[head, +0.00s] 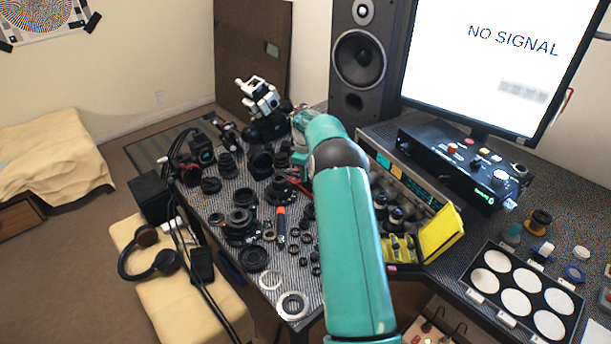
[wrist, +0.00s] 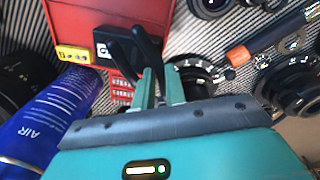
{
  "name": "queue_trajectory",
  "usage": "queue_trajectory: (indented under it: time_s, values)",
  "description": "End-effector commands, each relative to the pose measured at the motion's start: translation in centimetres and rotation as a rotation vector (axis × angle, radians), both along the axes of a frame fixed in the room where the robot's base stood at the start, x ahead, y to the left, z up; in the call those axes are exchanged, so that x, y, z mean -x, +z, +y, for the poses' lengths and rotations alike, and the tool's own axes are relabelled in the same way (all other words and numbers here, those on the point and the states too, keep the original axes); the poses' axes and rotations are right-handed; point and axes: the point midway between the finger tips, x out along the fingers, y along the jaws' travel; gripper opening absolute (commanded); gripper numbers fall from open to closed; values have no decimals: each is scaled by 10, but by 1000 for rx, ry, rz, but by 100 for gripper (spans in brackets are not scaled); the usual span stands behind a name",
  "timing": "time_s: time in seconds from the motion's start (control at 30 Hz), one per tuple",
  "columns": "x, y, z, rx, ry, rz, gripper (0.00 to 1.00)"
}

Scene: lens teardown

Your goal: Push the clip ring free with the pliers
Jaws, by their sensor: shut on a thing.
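In the wrist view my gripper (wrist: 158,88) is shut on a tool with two dark handles (wrist: 148,45), which looks like the pliers. Its handles point up and to the left, over a red case. The tool's tips are hidden between and behind my fingers. A black lens part with a marked ring (wrist: 196,72) lies just right of my fingers; I cannot tell whether the tool touches it. I cannot make out the clip ring for certain.
The red case (wrist: 75,18) and a blue air can (wrist: 48,120) stand close on the left. An orange-handled tool (head: 281,222) lies among several lens parts. Loose pale rings (head: 292,305) lie near the table's front corner. A monitor (head: 485,55) stands at the back right.

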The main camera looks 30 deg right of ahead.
Motion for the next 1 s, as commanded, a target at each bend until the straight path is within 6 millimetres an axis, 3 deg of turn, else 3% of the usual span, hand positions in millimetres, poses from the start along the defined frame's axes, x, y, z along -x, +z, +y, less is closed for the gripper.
queue_trajectory:
  time_s: [0.3, 1.0]
  values:
    - [-15, -1, -3, -2, 157, -2, 0]
    - [-4, 5, -16, 0, 148, -1, 0]
